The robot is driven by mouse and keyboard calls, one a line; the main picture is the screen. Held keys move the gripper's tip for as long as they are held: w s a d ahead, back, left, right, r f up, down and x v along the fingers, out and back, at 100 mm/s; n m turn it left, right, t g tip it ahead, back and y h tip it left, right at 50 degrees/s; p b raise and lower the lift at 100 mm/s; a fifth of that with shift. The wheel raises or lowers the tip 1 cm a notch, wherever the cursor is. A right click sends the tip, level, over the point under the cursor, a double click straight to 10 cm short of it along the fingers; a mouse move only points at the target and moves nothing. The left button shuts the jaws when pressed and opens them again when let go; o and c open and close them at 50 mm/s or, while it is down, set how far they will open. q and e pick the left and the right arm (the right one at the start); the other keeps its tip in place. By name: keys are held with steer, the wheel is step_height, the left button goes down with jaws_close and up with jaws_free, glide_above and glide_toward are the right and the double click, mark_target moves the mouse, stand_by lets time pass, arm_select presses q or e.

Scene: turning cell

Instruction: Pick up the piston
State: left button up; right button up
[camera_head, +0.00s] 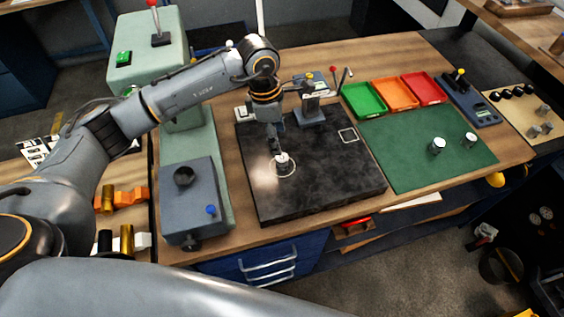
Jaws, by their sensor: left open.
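A small silvery piston (283,161) stands inside a white circle on the black surface plate (330,185). My left gripper (279,148) points down right at it, with its fingers close to its top. The gripper is open. The fingers hide part of the piston, and I cannot tell if they touch it. Two more silvery cylindrical parts (437,146) stand on the green mat (400,172). My right gripper is not in view.
A dial gauge stand (309,113) stands on the plate just behind the gripper. Green (363,100), orange (395,94) and red (424,88) trays line the back. A grey-green machine (190,205) is at left. The plate's right half is mostly clear.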

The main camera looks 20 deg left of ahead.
arm_select(q)
steer(key=b, duration=0.1)
glide_above(282, 157)
steer(key=f, duration=0.4)
steer(key=shift+a+f, duration=0.1)
steer(key=shift+a, duration=0.3)
steer(key=f, duration=0.3)
steer(key=shift+s+d+b, duration=0.1)
steer(key=shift+d+b, duration=0.15)
steer(key=shift+b, duration=0.15)
step_height(282, 157, down, 3)
steer(key=shift+d+r+b, duration=0.1)
steer(key=shift+d+b, duration=0.05)
steer(key=shift+b, duration=0.4)
steer(key=shift+r, duration=0.1)
steer(key=c, duration=1)
jaws_close()
steer(key=shift+r, duration=0.1)
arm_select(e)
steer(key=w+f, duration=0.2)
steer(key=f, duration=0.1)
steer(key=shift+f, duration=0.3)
